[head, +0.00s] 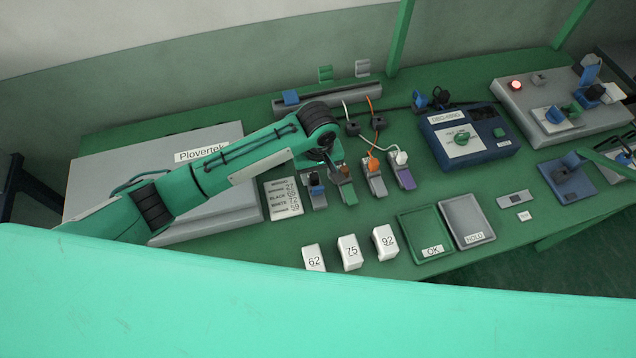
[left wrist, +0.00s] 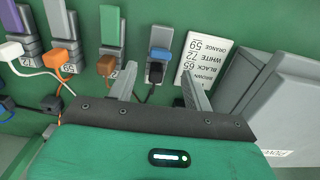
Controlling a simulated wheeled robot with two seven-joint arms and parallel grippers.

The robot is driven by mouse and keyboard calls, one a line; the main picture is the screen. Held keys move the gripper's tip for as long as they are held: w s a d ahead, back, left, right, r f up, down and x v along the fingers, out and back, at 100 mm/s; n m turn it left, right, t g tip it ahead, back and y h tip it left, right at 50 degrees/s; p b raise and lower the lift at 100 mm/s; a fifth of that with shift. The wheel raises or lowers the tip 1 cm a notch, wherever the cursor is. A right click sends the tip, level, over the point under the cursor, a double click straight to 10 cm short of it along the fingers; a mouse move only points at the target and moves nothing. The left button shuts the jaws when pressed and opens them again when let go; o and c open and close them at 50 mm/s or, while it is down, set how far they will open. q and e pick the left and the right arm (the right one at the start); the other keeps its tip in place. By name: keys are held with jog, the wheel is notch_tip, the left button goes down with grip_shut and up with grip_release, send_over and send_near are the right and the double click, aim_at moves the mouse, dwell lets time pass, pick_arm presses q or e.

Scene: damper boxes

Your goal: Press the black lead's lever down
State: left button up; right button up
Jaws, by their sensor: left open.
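The black lead's plug (left wrist: 155,74) sits in the leftmost grey terminal block, which has a blue lever (left wrist: 159,53). That lever looks short from above, as if standing up, while the neighbouring purple and green (left wrist: 110,24) levers look long and flat. In the head view the blue-levered block (head: 317,192) is at the left end of the row. My left gripper (left wrist: 158,76) is open and empty above this block, one finger on each side of it in the wrist view. The head view shows the left gripper (head: 322,164) partly hidden by its wrist.
An orange plug (left wrist: 55,58) and a white plug (left wrist: 12,50) fill blocks to the side. A label card (left wrist: 201,68) lies beside the blue-levered block. The grey Plovertek case (head: 215,135) stands at left. Numbered white boxes (head: 349,253) and two trays (head: 467,222) are in front.

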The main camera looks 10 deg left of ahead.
aim_at(318, 187)
pick_arm(q)
notch_tip(318, 187, down, 6)
jog(key=shift+r+p, duration=0.1)
jog(key=shift+p, duration=0.4)
jog(key=shift+f, duration=0.75)
pick_arm(e)
jog(key=shift+w+d+r, duration=0.1)
jog(key=shift+w+r, duration=0.5)
jog(key=shift+r, duration=0.15)
pick_arm(q)
jog(key=c, duration=1)
